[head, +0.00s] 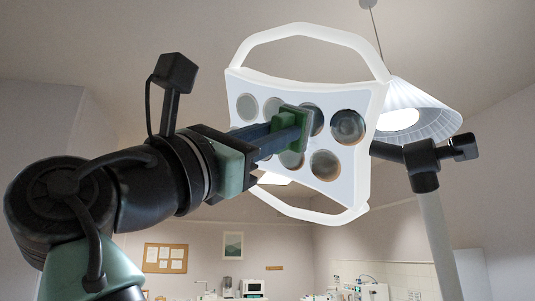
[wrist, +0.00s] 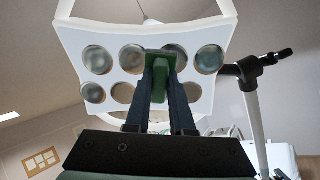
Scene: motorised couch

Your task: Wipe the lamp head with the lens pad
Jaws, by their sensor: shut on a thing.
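The lamp head (head: 345,175) is a white square panel with several round lenses and white loop handles above and below. It fills the upper part of the wrist view (wrist: 210,32). My gripper (head: 300,127) is shut on the green lens pad (head: 285,114), which also shows between the fingertips in the wrist view (wrist: 162,54). The pad is in front of the middle of the lens face, between the lens columns. It looks very close to the face; I cannot tell whether it touches. The gripper hides parts of some lenses.
A dark joint (head: 424,165) on a pale post (head: 437,235) stands right of the lamp head. A pleated ceiling lamp (head: 425,105) hangs behind it. A counter with equipment (head: 365,291) and a notice board (head: 165,258) are far back.

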